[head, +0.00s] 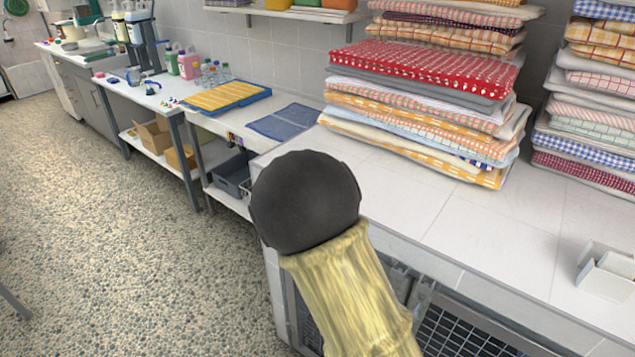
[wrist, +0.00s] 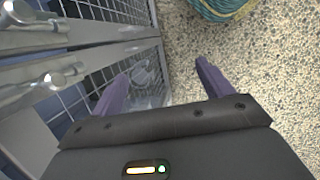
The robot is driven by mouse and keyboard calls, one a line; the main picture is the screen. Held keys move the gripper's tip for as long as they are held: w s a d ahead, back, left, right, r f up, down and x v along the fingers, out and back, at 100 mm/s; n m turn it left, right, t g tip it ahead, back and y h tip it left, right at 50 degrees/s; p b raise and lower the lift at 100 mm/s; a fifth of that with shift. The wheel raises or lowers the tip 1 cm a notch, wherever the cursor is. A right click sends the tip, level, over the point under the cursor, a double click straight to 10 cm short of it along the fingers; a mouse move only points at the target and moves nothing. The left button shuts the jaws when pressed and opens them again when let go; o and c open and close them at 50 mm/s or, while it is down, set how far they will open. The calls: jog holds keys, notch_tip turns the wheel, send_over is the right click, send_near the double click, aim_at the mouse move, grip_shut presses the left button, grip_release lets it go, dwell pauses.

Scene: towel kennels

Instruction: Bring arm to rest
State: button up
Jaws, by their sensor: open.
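My gripper (wrist: 162,70) shows in the wrist view with its two purple fingers apart and nothing between them. It points down over the speckled floor, close beside the barred kennel doors (wrist: 110,12). The left finger overlaps the bars in the picture; whether it touches them cannot be told. In the head view my arm (head: 345,290), with a dark round joint and a yellowish sleeve, stands in front of the tiled counter's near corner. The gripper itself is hidden in that view.
Folded towel stacks (head: 420,100) stand on the white tiled counter (head: 470,240) over barred kennels (head: 460,335). A white holder (head: 608,275) sits at the right. A farther bench holds a yellow-topped tray (head: 225,97). Metal latches (wrist: 62,75) jut from the doors. Open floor (head: 120,230) lies left.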

jog(key=s+d+r+m+t+y+p, duration=0.1)
jog(key=d+r+m+p, duration=0.1)
jog(key=r, duration=0.6)
jog(key=d+r+m+t+y+p, duration=0.1)
jog(key=d+r+m+p, duration=0.2)
jog(key=r+m+p, duration=0.2)
jog(key=s+d+r+m+t+y+p, duration=0.1)
jog(key=r+p, duration=0.4)
jog(key=r, duration=0.6)
jog(key=shift+s+d+r+m, duration=0.35)
jog(key=shift+d+m, duration=0.45)
jog(key=shift+m, duration=0.4)
